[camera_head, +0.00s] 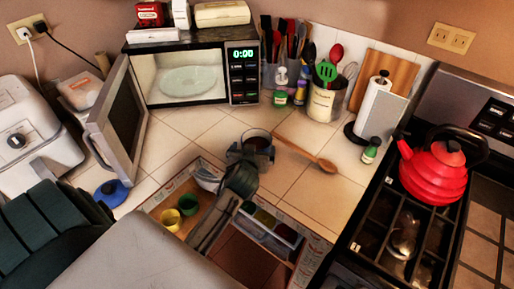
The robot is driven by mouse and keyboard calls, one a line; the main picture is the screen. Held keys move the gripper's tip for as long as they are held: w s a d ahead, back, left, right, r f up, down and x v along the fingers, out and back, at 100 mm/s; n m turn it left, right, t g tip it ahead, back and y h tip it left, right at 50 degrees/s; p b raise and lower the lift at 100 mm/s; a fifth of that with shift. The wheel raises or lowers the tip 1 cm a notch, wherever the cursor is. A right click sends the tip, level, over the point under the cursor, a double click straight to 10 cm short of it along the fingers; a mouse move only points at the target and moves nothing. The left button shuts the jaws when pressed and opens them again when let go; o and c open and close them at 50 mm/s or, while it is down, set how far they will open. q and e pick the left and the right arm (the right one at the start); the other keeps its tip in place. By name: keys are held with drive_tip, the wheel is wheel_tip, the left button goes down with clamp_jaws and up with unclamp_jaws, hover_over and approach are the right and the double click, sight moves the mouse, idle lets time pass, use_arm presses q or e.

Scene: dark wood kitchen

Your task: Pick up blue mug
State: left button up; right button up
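My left gripper (250,156) is over the tiled counter near the picture's middle, above the back edge of an open drawer. Its dark arm rises from the lower left. No clear blue mug can be made out. A small blue rounded thing (112,192) with a dark top lies on the counter at the left, apart from the gripper; its kind is unclear. My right gripper is not in view.
A wooden spoon (307,154) lies right of the gripper. The microwave (243,72) stands behind with its door (118,118) open. A red kettle (433,172) is on the stove at right.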

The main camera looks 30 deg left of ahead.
use_arm(q)
drive_tip(key=shift+w+a+p, duration=0.2)
drive_tip(key=shift+w+p, duration=0.35)
drive_tip(key=shift+w, duration=0.05)
drive_tip(key=p+x, duration=0.1)
drive_tip(key=x, duration=0.2)
drive_tip(key=shift+w+f, duration=0.1)
drive_tip(key=shift+f, duration=0.05)
drive_tip(key=shift+w+a+f+p, duration=0.2)
drive_tip(key=shift+w+f+p, duration=0.1)
drive_tip(key=shift+d, duration=0.1)
drive_tip(key=c, duration=0.9)
drive_tip(key=shift+o, duration=0.2)
drive_tip(key=shift+s+r, duration=0.15)
drive_tip(key=shift+r, duration=0.05)
